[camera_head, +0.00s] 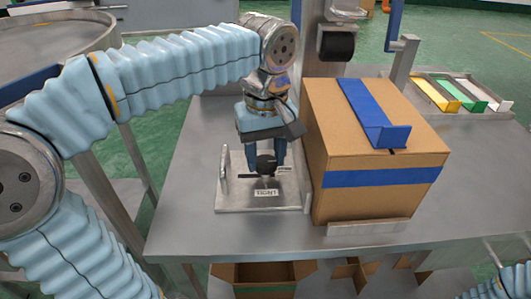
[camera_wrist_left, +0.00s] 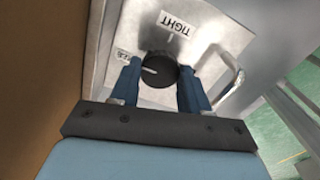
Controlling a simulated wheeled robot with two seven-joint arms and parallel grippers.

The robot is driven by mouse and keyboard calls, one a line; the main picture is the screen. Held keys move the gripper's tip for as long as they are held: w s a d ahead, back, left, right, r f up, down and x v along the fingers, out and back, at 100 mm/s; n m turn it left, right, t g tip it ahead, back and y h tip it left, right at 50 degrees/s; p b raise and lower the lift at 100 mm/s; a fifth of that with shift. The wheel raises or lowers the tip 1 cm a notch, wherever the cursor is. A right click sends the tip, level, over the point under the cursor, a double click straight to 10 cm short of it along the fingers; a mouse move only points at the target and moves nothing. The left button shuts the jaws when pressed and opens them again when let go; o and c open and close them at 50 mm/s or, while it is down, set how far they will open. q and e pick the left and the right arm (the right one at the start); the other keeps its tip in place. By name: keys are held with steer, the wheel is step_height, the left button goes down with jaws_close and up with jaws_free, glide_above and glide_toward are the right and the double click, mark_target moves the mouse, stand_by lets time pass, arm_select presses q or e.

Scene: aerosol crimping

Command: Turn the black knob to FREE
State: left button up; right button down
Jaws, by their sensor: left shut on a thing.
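The black knob (camera_head: 266,165) sits on a metal plate (camera_head: 232,199) on the table. In the wrist view the knob (camera_wrist_left: 160,82) shows a white pointer line directed left, roughly toward a small, partly hidden label (camera_wrist_left: 122,56). A "TIGHT" label (camera_wrist_left: 177,24) is on the plate; it also shows in the head view (camera_head: 266,192), at the plate's front. My left gripper (camera_head: 266,158) points down over the plate, and its blue fingers are shut on the knob, one on each side. My right gripper is out of view.
A cardboard box (camera_head: 375,150) with blue tape stands close to the right of the plate. A metal handle (camera_head: 224,168) rises at the plate's left edge. Yellow, green and white strips lie in a tray (camera_head: 462,113) at the back right. The table left of the plate is bare.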

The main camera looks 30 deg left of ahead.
mark_target(266, 161)
arm_select(q)
steer(key=o, duration=1.1)
steer(key=shift+c, duration=0.2)
step_height(266, 161, up, 14)
steer(key=shift+f, duration=0.1)
